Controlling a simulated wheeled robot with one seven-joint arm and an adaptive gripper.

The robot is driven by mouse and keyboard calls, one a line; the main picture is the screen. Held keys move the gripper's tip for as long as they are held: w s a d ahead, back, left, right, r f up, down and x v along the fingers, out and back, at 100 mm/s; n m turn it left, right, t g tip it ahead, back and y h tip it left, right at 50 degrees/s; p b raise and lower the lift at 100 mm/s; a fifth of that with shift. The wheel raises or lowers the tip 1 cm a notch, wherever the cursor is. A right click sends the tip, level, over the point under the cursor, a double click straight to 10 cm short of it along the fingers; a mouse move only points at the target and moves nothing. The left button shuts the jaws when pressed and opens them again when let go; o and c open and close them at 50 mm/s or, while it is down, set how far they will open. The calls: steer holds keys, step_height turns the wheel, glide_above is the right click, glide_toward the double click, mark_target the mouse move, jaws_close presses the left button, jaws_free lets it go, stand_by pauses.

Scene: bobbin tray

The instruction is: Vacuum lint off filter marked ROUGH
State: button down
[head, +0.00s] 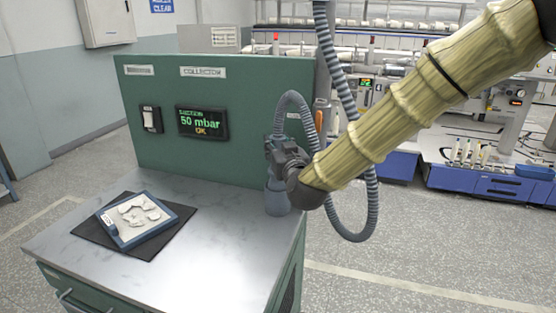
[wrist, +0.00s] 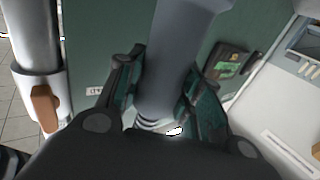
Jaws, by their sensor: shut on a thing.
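A blue-framed filter (head: 172,213) lies tilted on a dark mat (head: 90,230) at the left of the metal bench top. Several pale lint clumps (head: 139,216) cover its face. A small white tag (head: 108,217) sits at its left corner; its writing is too small to read. My gripper (head: 280,150) is at the bench's right side, well apart from the filter. It is shut on a grey-blue vacuum nozzle (head: 277,200), whose wide end is low over the bench top or on it; I cannot tell which. The nozzle also fills the middle of the wrist view (wrist: 168,75).
A ribbed hose (head: 335,75) hangs from above and loops down beside my arm. The green collector panel (head: 240,95) stands behind the bench; its display (head: 201,122) reads 50 mbar OK, beside a rocker switch (head: 150,119). The bench middle (head: 215,230) is clear.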

mark_target(278, 137)
step_height(278, 137, up, 4)
steer(key=shift+f, duration=0.15)
steer(key=shift+r+p, duration=0.75)
steer(key=shift+r, duration=0.65)
